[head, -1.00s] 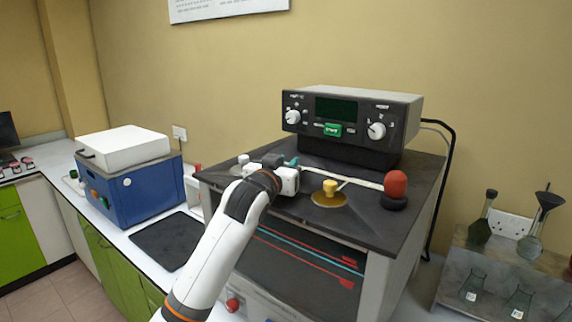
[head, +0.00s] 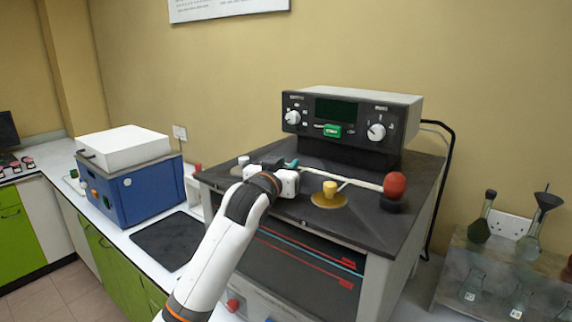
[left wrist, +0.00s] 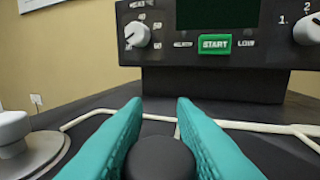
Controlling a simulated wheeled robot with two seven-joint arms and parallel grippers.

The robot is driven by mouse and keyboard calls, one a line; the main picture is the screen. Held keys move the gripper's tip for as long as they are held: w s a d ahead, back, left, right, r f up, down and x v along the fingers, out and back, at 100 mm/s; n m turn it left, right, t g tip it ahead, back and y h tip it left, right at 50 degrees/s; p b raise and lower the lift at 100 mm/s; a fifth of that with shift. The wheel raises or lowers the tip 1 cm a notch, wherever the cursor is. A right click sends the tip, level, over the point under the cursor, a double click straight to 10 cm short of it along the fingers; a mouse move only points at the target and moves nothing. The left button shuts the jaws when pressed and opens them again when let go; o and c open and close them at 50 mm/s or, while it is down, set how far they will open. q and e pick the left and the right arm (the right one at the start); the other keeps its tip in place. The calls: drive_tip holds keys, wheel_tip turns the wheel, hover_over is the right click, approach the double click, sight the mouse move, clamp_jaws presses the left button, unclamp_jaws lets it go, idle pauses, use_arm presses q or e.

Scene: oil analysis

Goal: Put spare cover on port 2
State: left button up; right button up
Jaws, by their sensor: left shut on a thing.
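My left gripper (head: 291,163) reaches over the dark top of the bath unit (head: 420,190). Its teal fingers are shut on a black round knob, which I take to be the spare cover (left wrist: 158,160); it shows between the fingers in the left wrist view (left wrist: 158,108). The cover's lower part and the port under it are hidden, so I cannot tell whether it rests on a port. A white-knobbed cover (head: 243,160) is to the left, also in the left wrist view (left wrist: 14,130). A yellow-knobbed cover (head: 330,188) sits right of the gripper. No port number is readable.
A control box (head: 350,120) with a green START button stands behind. A red ball on a black base (head: 395,185) is at the unit's right, with a pale tube running across the top. A blue box (head: 130,185) is left; glass flasks (head: 518,300) stand right.

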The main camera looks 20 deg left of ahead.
use_arm(q)
drive_tip(key=o, duration=1.1)
drive_tip(key=shift+s, duration=0.3)
drive_tip(key=s+b, duration=0.1)
drive_tip(key=s, duration=0.2)
drive_tip(key=s+b, duration=0.1)
drive_tip(key=s, duration=0.2)
drive_tip(key=s+a+b, duration=0.1)
drive_tip(key=s, duration=0.3)
drive_tip(key=shift+f, duration=0.1)
drive_tip(key=shift+s+b, duration=0.35)
drive_tip(key=shift+s, duration=0.35)
